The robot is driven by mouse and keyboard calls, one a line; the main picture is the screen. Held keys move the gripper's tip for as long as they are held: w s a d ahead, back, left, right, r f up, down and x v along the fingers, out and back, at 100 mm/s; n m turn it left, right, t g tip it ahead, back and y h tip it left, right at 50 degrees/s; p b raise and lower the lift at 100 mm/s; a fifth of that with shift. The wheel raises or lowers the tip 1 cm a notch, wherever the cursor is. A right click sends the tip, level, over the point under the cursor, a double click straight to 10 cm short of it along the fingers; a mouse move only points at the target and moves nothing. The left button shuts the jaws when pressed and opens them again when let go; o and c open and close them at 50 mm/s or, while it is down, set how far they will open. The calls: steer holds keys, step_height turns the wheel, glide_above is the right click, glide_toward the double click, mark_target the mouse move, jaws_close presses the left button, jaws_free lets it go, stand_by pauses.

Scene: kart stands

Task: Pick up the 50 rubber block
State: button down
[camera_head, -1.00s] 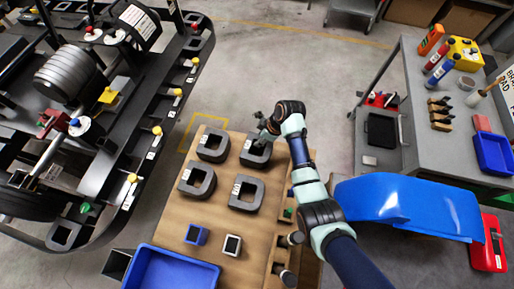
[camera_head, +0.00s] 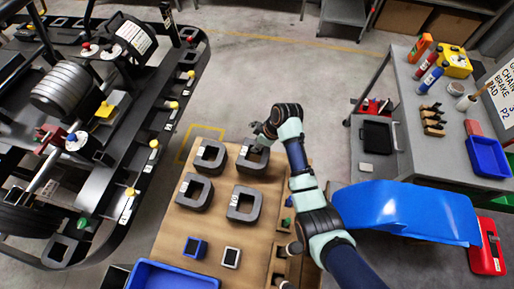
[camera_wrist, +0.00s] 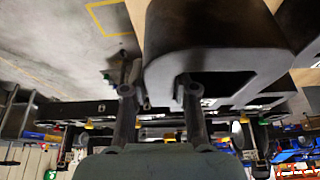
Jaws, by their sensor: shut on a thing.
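Four dark grey, D-shaped rubber blocks with open middles stand on the brown board (camera_head: 215,225). They are at back left (camera_head: 209,157), back right (camera_head: 254,168), front left (camera_head: 194,192) and front right (camera_head: 244,205). White labels show on them, but I cannot surely read which says 50. My gripper (camera_head: 256,141) is at the far side of the back right block. In the wrist view, my gripper (camera_wrist: 157,90) is shut on that block's wall (camera_wrist: 165,65), one finger outside and one in the opening. I cannot tell if the block is clear of the board.
A blue cube (camera_head: 195,248), a white-topped block (camera_head: 231,257) and a blue tray (camera_head: 170,276) are at the board's front. A kart frame (camera_head: 110,190) stands left. A blue panel (camera_head: 405,212) and grey workbench (camera_head: 430,140) are right.

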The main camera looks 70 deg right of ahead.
step_height(320, 180, up, 16)
steer(key=p, duration=0.2)
